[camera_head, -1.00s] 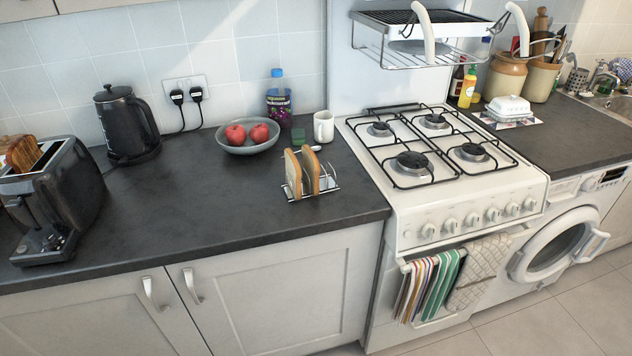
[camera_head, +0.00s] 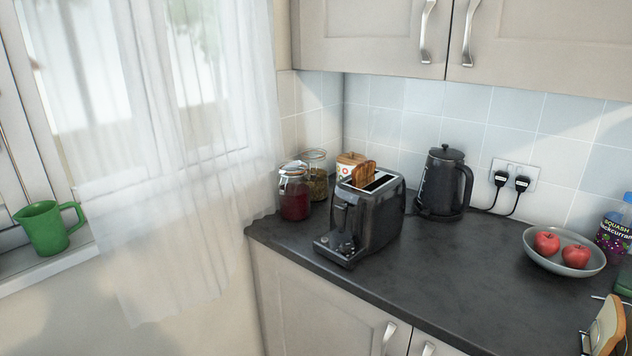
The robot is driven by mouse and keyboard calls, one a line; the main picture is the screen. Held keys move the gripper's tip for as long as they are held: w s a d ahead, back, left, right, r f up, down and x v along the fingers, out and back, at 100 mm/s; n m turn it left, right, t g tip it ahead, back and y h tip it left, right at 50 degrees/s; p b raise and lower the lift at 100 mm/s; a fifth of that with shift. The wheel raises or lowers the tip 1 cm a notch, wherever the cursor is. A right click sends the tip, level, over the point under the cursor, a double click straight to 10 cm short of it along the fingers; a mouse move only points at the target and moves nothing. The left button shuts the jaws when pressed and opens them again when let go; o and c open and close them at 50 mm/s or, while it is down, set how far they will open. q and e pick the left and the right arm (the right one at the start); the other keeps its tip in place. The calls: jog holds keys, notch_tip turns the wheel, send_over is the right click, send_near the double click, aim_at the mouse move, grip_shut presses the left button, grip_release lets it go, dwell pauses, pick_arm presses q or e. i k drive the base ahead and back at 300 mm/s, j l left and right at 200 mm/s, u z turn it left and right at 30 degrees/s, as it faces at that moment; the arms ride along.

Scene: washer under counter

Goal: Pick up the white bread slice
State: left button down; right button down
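A slice of bread with a pale face and brown crust (camera_head: 604,328) stands upright at the lower right edge, cut off by the frame. A darker brown slice beside it shows only in part. Thin wire of a rack shows around them. Neither of my grippers is in view.
A black kettle (camera_head: 440,185), jars (camera_head: 294,192) and a grey bowl (camera_head: 590,265) with two red fruits stand on the dark counter (camera_head: 470,270). A bottle (camera_head: 613,232) is at the right edge. A green jug (camera_head: 45,228) sits on the windowsill. The counter's middle is clear.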

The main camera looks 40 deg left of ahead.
aim_at(365, 170)
jog(key=u, duration=0.9)
jog(key=z, duration=0.2)
jog(key=k+j, duration=0.05)
jog(key=k, duration=0.05)
